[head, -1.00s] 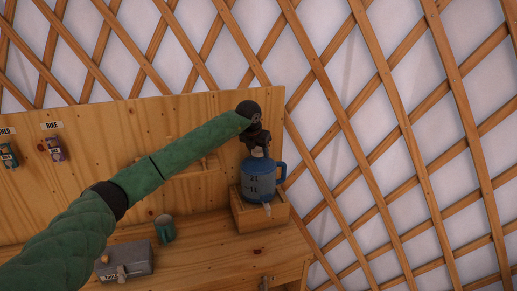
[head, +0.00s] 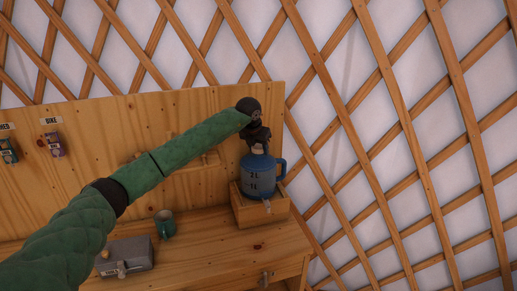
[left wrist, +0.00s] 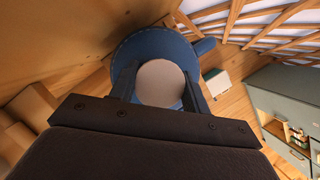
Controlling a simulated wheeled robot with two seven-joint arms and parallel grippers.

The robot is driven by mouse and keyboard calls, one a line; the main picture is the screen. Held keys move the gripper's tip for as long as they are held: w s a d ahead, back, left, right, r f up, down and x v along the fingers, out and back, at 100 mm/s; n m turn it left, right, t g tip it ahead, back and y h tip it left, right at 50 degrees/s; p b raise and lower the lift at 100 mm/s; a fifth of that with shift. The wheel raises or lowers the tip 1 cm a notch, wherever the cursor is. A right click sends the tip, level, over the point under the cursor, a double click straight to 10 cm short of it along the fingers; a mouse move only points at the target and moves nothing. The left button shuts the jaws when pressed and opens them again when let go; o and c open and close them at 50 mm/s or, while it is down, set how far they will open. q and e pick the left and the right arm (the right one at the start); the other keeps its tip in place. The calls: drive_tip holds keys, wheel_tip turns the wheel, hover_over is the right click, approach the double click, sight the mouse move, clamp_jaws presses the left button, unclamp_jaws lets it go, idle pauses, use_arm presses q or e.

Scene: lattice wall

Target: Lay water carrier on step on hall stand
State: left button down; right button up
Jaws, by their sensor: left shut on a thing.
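The water carrier (head: 260,177) is a jug with a blue top, a grey-blue body with dark marks and a blue handle on its right. It is upright at the wooden step (head: 248,215), a box on the right end of the hall stand (head: 205,240). I cannot tell whether its base touches the step or is just above it. My left gripper (head: 259,147) is shut on the carrier's pale cap from above. In the left wrist view the two fingers flank the round cap (left wrist: 162,83), with the blue top (left wrist: 128,60) around it. My right gripper is not in view.
A teal mug (head: 165,224) and a grey box (head: 125,256) stand on the hall stand's top, left of the step. Labelled items, one marked BIKE (head: 54,144), hang on the back panel. The lattice wall (head: 400,120) is behind and right. A grey-green cabinet (left wrist: 285,105) shows in the wrist view.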

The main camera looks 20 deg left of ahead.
use_arm(q)
drive_tip(key=shift+f, duration=0.1)
unclamp_jaws()
drive_tip(key=shift+f, duration=0.1)
idle(0.4)
idle(0.4)
drive_tip(key=shift+w+v, duration=0.15)
drive_tip(key=shift+v, duration=1.6)
drive_tip(key=shift+w+v, duration=0.2)
drive_tip(key=shift+v, duration=1.5)
drive_tip(key=shift+d+r, duration=0.1)
drive_tip(key=shift+r, duration=0.1)
